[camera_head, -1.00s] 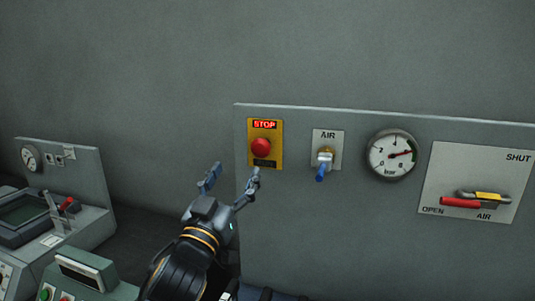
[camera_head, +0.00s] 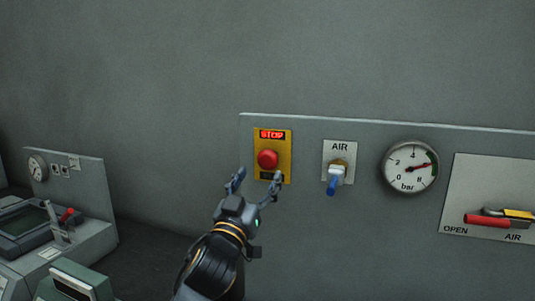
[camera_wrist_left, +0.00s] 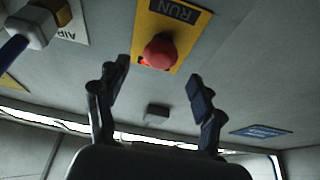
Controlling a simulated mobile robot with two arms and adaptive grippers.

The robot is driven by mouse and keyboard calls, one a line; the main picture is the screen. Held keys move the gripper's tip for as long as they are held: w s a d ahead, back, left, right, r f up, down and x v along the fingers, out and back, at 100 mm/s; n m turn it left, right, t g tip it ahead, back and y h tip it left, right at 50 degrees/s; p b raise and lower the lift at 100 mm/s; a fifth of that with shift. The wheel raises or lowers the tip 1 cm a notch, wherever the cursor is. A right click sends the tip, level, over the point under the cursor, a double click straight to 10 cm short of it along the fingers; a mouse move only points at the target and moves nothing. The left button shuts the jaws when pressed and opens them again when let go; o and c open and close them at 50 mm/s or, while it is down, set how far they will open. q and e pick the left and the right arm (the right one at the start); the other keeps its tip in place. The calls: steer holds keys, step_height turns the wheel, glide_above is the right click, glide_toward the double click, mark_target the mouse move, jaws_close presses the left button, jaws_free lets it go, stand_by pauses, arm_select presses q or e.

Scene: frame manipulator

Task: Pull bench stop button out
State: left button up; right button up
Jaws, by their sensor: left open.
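The red stop button (camera_head: 268,159) sits on a yellow plate (camera_head: 285,142) with a lit STOP sign above it, on the grey upright panel. My left gripper (camera_head: 257,179) is open and empty, just below and in front of the button, with one fingertip over the plate's lower edge. In the left wrist view the red button (camera_wrist_left: 160,52) shows beyond and between the two spread fingers (camera_wrist_left: 158,80), apart from both. The word RUN shows on the yellow plate there. My right gripper is not in view.
To the right on the panel are an AIR valve with a blue lever (camera_head: 332,184), a round pressure gauge (camera_head: 410,168) and a red-handled OPEN/SHUT air lever (camera_head: 487,220). A bench with a screen (camera_head: 28,222) stands at the left. The wall above is clear.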

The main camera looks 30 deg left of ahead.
mark_target(266, 163)
arm_select(q)
steer(key=p+x, duration=0.2)
steer(key=x, duration=0.4)
steer(key=shift+w+a+r, duration=0.1)
steer(key=shift+w, duration=0.35)
